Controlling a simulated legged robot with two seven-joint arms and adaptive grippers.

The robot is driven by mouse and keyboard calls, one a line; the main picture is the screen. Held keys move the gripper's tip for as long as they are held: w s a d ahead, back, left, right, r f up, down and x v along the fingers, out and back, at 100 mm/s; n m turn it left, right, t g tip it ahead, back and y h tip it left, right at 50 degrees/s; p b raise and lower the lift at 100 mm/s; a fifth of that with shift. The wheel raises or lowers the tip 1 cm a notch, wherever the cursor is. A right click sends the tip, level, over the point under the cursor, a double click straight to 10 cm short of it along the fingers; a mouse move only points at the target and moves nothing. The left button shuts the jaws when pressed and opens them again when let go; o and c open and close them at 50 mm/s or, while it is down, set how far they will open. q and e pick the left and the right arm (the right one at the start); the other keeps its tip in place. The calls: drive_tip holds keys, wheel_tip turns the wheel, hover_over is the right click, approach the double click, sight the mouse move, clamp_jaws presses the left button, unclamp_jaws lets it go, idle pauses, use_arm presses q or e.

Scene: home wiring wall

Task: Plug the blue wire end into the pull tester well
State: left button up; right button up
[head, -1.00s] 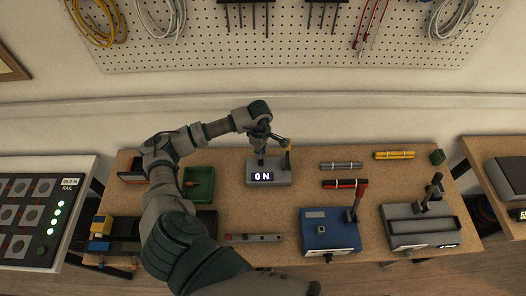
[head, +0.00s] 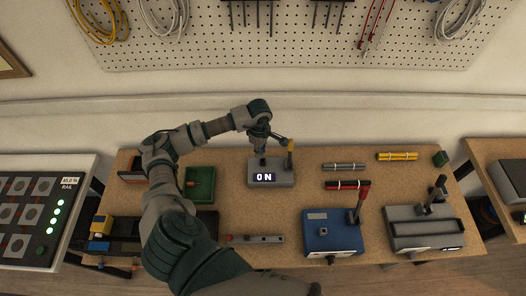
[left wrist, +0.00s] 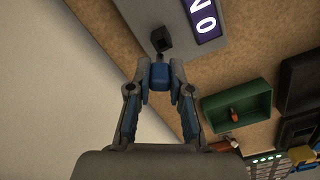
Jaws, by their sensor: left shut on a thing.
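The pull tester looks to be the grey box (head: 271,178) with a lit "ON" display at the back middle of the bench. In the left wrist view its grey top (left wrist: 190,50) and a small dark square fitting (left wrist: 161,40), perhaps the well, show just ahead of my fingertips. My left gripper (left wrist: 159,73) is shut on a blue block, the blue wire end (left wrist: 159,78). The block's front is close to the fitting; I cannot tell whether they touch. In the head view my left gripper (head: 268,139) is over the tester and hides the wire end. My right gripper is not in view.
A yellow-topped post (head: 291,153) stands at the tester's right side. A green tray (head: 200,184) lies to its left. A blue device (head: 331,232) and a grey device (head: 424,227) stand at right front. Wire bundles (head: 344,167) lie behind them.

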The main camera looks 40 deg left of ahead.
use_arm(q)
drive_tip(key=shift+a+f, duration=0.1)
drive_tip(key=shift+a, duration=0.2)
drive_tip(key=shift+d, duration=0.75)
drive_tip(key=shift+a, duration=0.15)
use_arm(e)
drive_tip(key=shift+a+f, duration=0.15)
use_arm(q)
drive_tip(key=shift+a, duration=0.1)
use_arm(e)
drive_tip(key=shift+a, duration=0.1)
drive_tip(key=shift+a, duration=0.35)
use_arm(q)
drive_tip(key=shift+f, duration=0.1)
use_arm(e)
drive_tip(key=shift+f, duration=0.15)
